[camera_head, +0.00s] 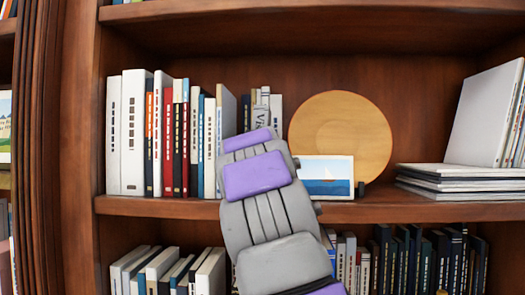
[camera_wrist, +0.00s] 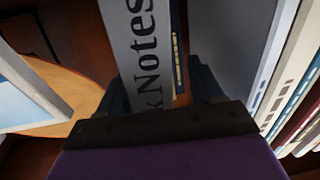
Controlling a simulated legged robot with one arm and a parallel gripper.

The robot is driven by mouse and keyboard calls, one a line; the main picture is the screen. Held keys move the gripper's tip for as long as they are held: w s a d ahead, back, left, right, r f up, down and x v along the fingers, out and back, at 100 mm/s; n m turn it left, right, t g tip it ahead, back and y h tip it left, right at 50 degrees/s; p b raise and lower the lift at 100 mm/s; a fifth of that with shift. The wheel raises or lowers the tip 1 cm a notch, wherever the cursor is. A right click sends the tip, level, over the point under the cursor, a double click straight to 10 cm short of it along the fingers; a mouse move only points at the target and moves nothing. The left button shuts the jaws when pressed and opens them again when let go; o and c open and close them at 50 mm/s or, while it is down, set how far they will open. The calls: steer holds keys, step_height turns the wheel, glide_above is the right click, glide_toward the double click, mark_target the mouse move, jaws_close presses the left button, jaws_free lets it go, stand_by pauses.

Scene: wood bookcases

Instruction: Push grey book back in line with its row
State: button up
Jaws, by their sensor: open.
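A grey book (camera_wrist: 143,45) with large dark lettering ending in "Notes" on its spine fills the middle of the wrist view. Its lower part is hidden behind my gripper. My gripper (camera_wrist: 160,82) is open, with one dark finger on each side of the spine's lower part. I cannot tell whether it touches the book. In the head view the upper part of a grey lettered spine (camera_head: 261,116) shows just above my arm, which hides its lower part. My gripper's fingers are hidden there.
A row of books (camera_head: 165,135) stands left of my arm. A round wooden plate (camera_head: 345,125) and a small sailboat picture (camera_head: 326,177) stand to the right. A dark slim book (camera_wrist: 178,50) is beside the grey one. Stacked books (camera_head: 460,180) lie far right.

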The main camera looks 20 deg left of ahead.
steer(key=shift+s+a, duration=0.1)
steer(key=shift+a, duration=0.25)
steer(key=shift+s+r, duration=0.1)
steer(key=shift+c, duration=0.7)
steer(key=d, duration=0.3)
steer(key=shift+r, duration=0.35)
steer(key=c, duration=0.4)
steer(key=shift+d, duration=0.4)
steer(key=shift+c, duration=1)
steer(key=shift+d, duration=0.1)
steer(key=shift+c, duration=0.7)
steer(key=shift+f, duration=0.1)
steer(key=shift+c, duration=0.8)
steer(key=shift+s+a+f, duration=0.1)
steer(key=shift+a+f, duration=0.05)
steer(key=shift+a, duration=0.85)
jaws_close()
steer(key=shift+a+f, duration=0.15)
steer(key=shift+a, duration=0.15)
